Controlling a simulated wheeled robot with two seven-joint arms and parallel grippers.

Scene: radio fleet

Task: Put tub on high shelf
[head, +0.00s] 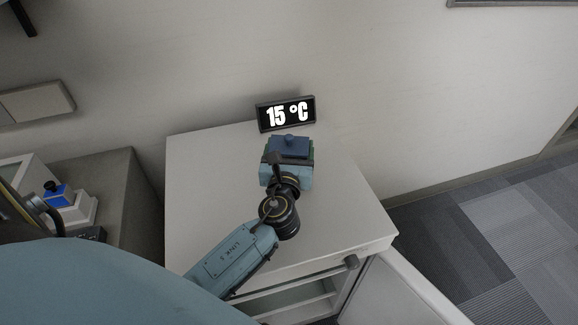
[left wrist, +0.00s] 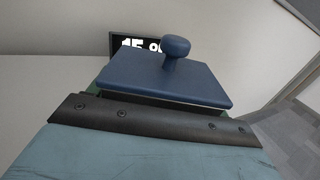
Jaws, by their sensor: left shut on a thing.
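The tub (head: 291,143) has a dark blue lid with a round knob, and a bit of green body shows at its side. In the left wrist view the lid of the tub (left wrist: 160,82) fills the middle, upright, with most of the body hidden behind the gripper. My left gripper (head: 288,162) is shut on the tub. It holds the tub over the back part of the white cabinet top (head: 205,190); I cannot tell whether the tub touches it. The cabinet's open front shows an inner shelf (head: 290,302). My right gripper is not in view.
A 15 °C display (head: 286,113) stands at the cabinet's back edge, just behind the tub. An open white door (head: 405,292) sticks out at the front right. A grey unit (head: 125,185) stands at the left. Carpet floor (head: 490,235) at the right is clear.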

